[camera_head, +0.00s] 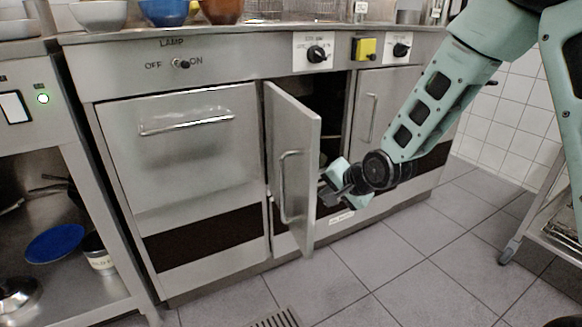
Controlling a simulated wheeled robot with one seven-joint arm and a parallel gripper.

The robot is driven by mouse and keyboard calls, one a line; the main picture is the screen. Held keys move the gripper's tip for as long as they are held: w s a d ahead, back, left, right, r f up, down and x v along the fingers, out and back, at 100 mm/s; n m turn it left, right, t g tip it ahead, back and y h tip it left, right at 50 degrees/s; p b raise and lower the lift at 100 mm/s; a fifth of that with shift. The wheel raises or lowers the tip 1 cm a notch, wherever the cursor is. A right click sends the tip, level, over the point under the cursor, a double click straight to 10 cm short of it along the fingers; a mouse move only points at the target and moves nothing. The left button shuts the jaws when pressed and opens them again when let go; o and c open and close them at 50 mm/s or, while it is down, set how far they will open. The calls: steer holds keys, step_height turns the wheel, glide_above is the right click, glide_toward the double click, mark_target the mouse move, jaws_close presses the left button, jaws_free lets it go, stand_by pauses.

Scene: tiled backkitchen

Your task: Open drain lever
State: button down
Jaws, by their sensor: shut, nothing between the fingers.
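A narrow steel cabinet door (298,150) stands partly open in the middle of the counter front, with a bar handle on its face. The compartment behind it (330,105) is dark. I cannot make out a drain lever in it; the door and my gripper cover much of the opening. My gripper (326,190) is shut and empty beside the free edge of the open door, in front of the opening. I cannot tell whether it touches the door.
A closed wide steel front (185,150) is left of the open door, and a closed narrow door (375,105) is to its right. Knobs (317,53) line the panel above. A shelf with a blue lid (54,243) stands left. The tiled floor (400,260) in front is clear.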

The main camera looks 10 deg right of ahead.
steer(key=w+d+f+m+t+y+b, duration=0.1)
steer(key=w+f+m+t+y+b, duration=0.1)
steer(key=w+m+t, duration=0.7)
steer(key=w+m, duration=0.3)
steer(key=m, duration=0.5)
steer(key=shift+w+f+m+t+y, duration=0.15)
steer(key=shift+m+t+y, duration=0.15)
steer(key=w+a+r+b, duration=0.4)
steer(key=w+b, duration=0.3)
steer(key=w, duration=0.2)
steer(key=shift+w+a+r, duration=0.25)
steer(key=shift+a, duration=0.2)
